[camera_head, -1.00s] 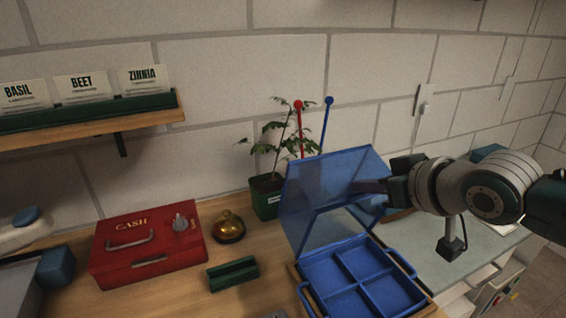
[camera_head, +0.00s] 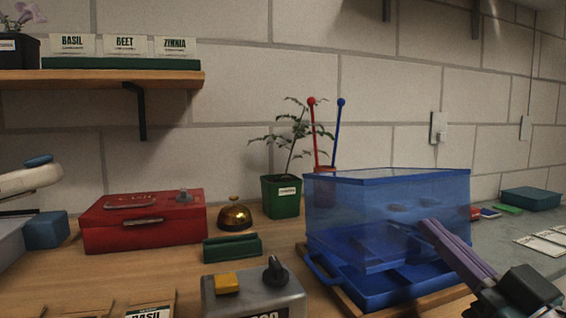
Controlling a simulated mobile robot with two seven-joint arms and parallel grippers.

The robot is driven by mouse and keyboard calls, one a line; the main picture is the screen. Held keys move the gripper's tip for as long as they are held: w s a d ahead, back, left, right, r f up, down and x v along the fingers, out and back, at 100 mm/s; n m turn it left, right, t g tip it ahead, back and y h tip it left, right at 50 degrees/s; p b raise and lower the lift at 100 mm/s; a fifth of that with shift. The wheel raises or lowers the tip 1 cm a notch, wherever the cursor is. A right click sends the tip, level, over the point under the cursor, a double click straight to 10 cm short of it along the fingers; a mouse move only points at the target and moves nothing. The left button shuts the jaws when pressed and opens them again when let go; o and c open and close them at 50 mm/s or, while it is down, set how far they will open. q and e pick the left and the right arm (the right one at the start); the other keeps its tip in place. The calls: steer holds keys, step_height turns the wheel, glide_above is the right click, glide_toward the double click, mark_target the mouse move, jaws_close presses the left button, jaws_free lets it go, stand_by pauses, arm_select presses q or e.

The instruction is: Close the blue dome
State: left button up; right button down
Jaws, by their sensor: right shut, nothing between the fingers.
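The blue dome (camera_head: 335,205) is a see-through blue cover over the blue seedling tray (camera_head: 375,294). It stands low over the tray's back part. The tray's front part and its left handle show below the dome's edge, so the dome does not look fully down. My right gripper (camera_head: 430,224) comes in from the lower right. It is shut and empty, with its fingertips at the dome's front right side. I cannot tell whether they touch the dome. My left gripper is not in view.
A wooden board lies under the tray. To the left are a grey box with a black knob (camera_head: 253,296), a green holder (camera_head: 232,247), a brass bell (camera_head: 234,215) and a red cash box (camera_head: 145,222). A potted plant (camera_head: 281,196) stands behind. Seed packets (camera_head: 542,242) lie at the right.

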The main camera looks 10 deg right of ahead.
mark_target(440, 299)
steer(key=f+b, duration=0.2)
steer(key=f+t+b, duration=0.1)
steer(key=f+b, duration=0.1)
steer(key=s+f+t+b, duration=0.1)
steer(key=f+b, duration=0.1)
steer(key=b, duration=0.1)
steer(key=shift+s+f+y, duration=0.1)
steer(key=shift+f+y, duration=0.05)
steer(key=shift+y, duration=0.15)
steer(key=shift+f+b, duration=0.45)
steer(key=shift+b, duration=0.4)
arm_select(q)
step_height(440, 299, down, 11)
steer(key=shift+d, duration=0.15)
arm_select(e)
steer(key=shift+f, duration=0.1)
steer(key=shift+f, duration=0.15)
